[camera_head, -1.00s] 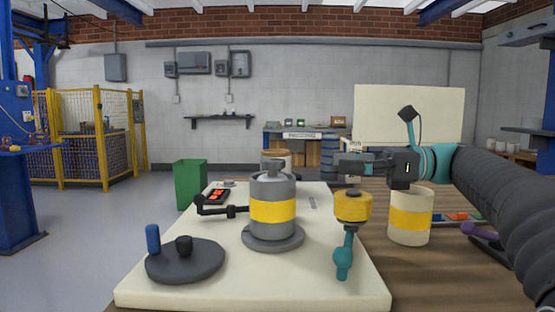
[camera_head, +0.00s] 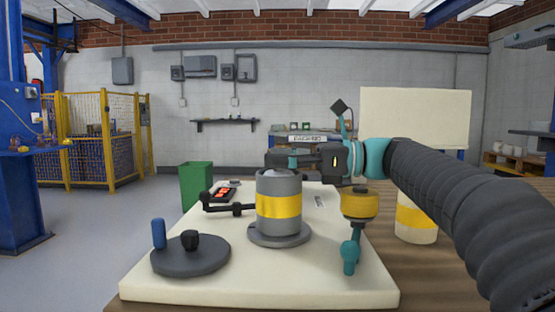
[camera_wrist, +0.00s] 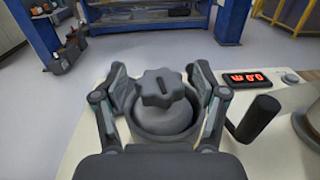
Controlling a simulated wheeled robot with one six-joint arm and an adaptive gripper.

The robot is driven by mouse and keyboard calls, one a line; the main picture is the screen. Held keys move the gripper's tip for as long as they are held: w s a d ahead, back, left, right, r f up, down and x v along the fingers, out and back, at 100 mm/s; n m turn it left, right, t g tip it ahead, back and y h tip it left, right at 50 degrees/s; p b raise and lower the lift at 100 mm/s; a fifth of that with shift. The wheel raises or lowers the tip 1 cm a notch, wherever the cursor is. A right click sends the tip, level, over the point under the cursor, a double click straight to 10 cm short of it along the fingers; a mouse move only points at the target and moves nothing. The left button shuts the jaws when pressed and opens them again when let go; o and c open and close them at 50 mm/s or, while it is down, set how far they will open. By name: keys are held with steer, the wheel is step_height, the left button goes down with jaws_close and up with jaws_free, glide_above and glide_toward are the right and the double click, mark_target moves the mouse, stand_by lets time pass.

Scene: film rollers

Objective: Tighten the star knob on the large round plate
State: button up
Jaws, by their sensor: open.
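A grey star knob (camera_wrist: 163,88) with a dark slot on top sits on a domed part inside a round grey rim in the wrist view. My gripper (camera_wrist: 162,78) is open, with one finger on each side of the knob; contact cannot be told. In the head view my gripper (camera_head: 274,160) is at the top of a grey cylinder (camera_head: 279,187) with a yellow band, which stands on a round grey base (camera_head: 281,240). The knob is hidden there. A dark round plate (camera_head: 185,263) at the front left bears a black knob (camera_head: 190,240) and a blue upright handle (camera_head: 158,233).
A black crank arm (camera_head: 230,209) reaches left from beside the cylinder. A red-digit display (camera_wrist: 255,88) lies behind it. The cream board's (camera_head: 260,284) front middle is clear.

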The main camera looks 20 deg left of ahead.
steer(key=c, duration=1.2)
steer(key=shift+o, duration=0.2)
